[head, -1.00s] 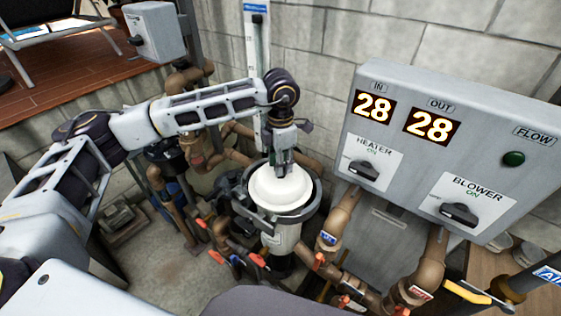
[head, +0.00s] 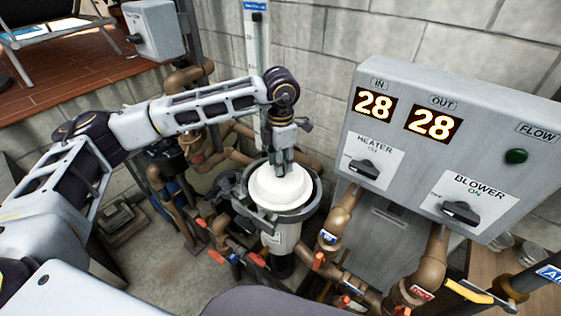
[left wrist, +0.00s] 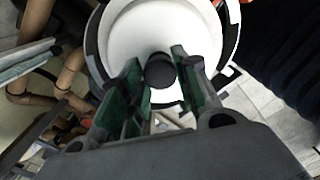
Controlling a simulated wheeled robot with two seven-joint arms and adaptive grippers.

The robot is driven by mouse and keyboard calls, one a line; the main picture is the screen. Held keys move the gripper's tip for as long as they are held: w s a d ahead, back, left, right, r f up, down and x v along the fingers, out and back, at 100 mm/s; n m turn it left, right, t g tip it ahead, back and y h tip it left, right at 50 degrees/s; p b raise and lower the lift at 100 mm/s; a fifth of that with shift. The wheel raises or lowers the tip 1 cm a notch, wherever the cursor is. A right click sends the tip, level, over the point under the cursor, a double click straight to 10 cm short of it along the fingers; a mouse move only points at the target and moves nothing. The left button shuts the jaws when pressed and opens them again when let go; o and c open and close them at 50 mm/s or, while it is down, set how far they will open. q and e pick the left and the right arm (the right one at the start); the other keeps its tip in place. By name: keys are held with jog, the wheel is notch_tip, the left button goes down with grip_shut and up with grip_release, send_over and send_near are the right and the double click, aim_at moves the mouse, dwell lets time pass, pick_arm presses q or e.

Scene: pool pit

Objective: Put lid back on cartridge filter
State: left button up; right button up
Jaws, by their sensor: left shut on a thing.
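The cartridge filter (head: 286,238) is a light upright canister with a dark collar around its top, standing among the pipes in the middle of the head view. The round white lid (head: 278,186) is at its mouth, inside the dark collar. I cannot tell whether it rests fully flat. My left gripper (head: 279,169) comes down from above and is shut on the lid's dark knob, which shows between the fingertips in the left wrist view (left wrist: 160,72). The gripper hides part of the lid. My right gripper is not in view.
A grey control box (head: 455,150) with heater and blower knobs stands close on the right. Brown pipes (head: 345,210) with red-handled valves crowd around the filter. A block wall (head: 320,50) is behind, and a clear gauge tube (head: 256,60) stands against it.

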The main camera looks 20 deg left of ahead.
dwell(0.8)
pick_arm(q)
jog(key=shift+b, duration=0.65)
dwell(1.0)
jog(key=shift+f+b, duration=0.15)
jog(key=shift+b, duration=0.3)
dwell(0.5)
jog(key=shift+b, duration=0.3)
dwell(0.7)
jog(key=o, duration=1.1)
jog(key=shift+o, duration=0.4)
jog(key=shift+r+p, duration=1.25)
jog(key=shift+r, duration=1.9)
